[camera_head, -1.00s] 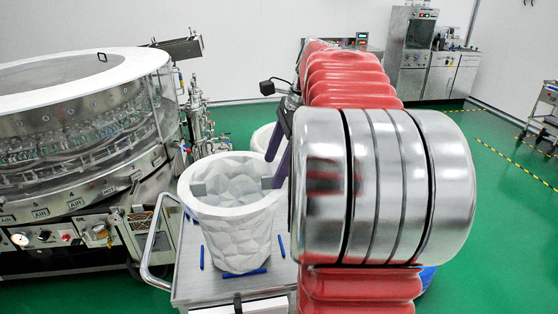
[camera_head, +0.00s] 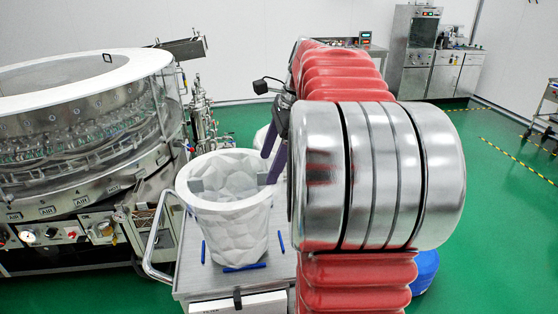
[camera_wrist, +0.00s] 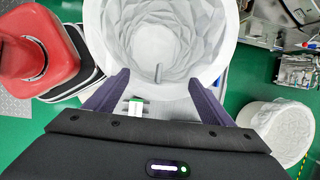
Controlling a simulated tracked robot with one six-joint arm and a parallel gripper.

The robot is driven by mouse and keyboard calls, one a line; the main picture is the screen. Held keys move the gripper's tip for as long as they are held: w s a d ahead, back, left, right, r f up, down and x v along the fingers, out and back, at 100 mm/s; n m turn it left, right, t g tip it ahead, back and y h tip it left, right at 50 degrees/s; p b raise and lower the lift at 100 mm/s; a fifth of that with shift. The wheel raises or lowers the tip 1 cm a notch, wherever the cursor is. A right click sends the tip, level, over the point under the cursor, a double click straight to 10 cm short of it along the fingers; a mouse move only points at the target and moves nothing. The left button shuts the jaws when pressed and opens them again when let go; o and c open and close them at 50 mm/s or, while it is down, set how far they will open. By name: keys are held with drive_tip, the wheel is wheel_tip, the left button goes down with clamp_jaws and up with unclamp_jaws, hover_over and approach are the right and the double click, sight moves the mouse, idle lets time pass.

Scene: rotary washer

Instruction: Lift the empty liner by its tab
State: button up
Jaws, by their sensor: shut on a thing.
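The white faceted liner (camera_head: 232,232) stands upright on the metal cart, open at the top and empty inside. In the wrist view the liner's rim (camera_wrist: 95,30) fills the upper middle. A small grey tab (camera_wrist: 158,72) shows at its near inner side, between my fingertips. My gripper (camera_wrist: 158,80) has its two dark purple fingers at the near rim and is shut on the liner at the tab. In the head view my gripper (camera_head: 270,162) reaches the liner's right rim, partly hidden by my arm. The exact contact is hidden.
The cart (camera_head: 185,285) carries blue strips around the liner's base. The rotary washer (camera_head: 70,190) stands close on the left. A second white bin (camera_wrist: 285,130) is at the right of the wrist view. Green floor (camera_head: 500,240) is open at the right.

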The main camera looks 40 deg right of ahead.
drive_tip(key=f, duration=0.3)
drive_tip(key=shift+s+a+f+g+y, duration=0.1)
drive_tip(key=shift+a+f+g+y, duration=0.1)
drive_tip(key=shift+a+g+y, duration=0.15)
drive_tip(key=shift+r, duration=0.6)
drive_tip(key=shift+w+r, duration=0.25)
drive_tip(key=shift+w, duration=0.4)
drive_tip(key=shift+c, duration=1.4)
drive_tip(key=shift+s+r, duration=0.3)
drive_tip(key=shift+c, duration=0.7)
drive_tip(key=shift+r, duration=0.25)
drive_tip(key=c, duration=1)
drive_tip(key=shift+s+d+r, duration=0.1)
drive_tip(key=shift+s+r, duration=0.05)
drive_tip(key=shift+r, duration=0.1)
clamp_jaws()
drive_tip(key=shift+r, duration=3.15)
